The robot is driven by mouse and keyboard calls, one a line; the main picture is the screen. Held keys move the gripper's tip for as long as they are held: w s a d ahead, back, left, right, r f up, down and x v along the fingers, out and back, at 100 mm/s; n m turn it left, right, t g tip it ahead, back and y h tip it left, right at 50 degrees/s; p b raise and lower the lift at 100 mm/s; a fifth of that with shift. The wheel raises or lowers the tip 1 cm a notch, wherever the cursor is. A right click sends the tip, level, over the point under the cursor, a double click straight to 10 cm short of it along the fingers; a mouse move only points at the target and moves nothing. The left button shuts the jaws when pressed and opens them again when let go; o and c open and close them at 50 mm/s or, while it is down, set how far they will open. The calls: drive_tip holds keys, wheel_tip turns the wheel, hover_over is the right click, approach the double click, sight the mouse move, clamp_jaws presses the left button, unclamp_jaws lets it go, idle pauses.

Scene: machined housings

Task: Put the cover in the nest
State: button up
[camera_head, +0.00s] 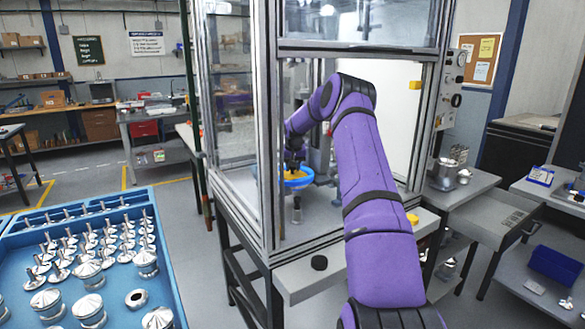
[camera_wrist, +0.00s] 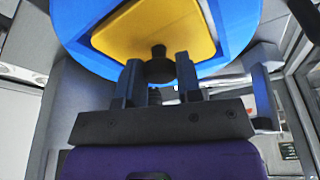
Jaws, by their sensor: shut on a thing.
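The cover (camera_wrist: 165,28) looks like a yellow plate with rounded corners and a dark knob. My gripper (camera_wrist: 158,75) is shut on the knob, with one finger on each side. A round blue piece (camera_wrist: 235,25), which looks like the nest, surrounds the yellow plate in the wrist view. A dark gap shows along the plate's left edge, and I cannot tell how deep the plate sits. In the head view my gripper (camera_head: 294,164) is inside the machine enclosure, right above the blue piece (camera_head: 304,181). My forearm and the enclosure posts hide part of it there.
Metal enclosure posts (camera_head: 262,130) and glass panels stand close around my arm. A metal post (camera_head: 297,212) stands below the blue piece. A blue tray (camera_head: 172,245) of shiny metal parts is at left. A grey side table (camera_head: 485,210) is at right.

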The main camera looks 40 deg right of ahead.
sight(294, 177)
drive_tip(key=shift+f, duration=0.15)
drive_tip(key=o, duration=1)
drive_tip(key=shift+c, duration=0.2)
drive_tip(key=v, duration=1.2)
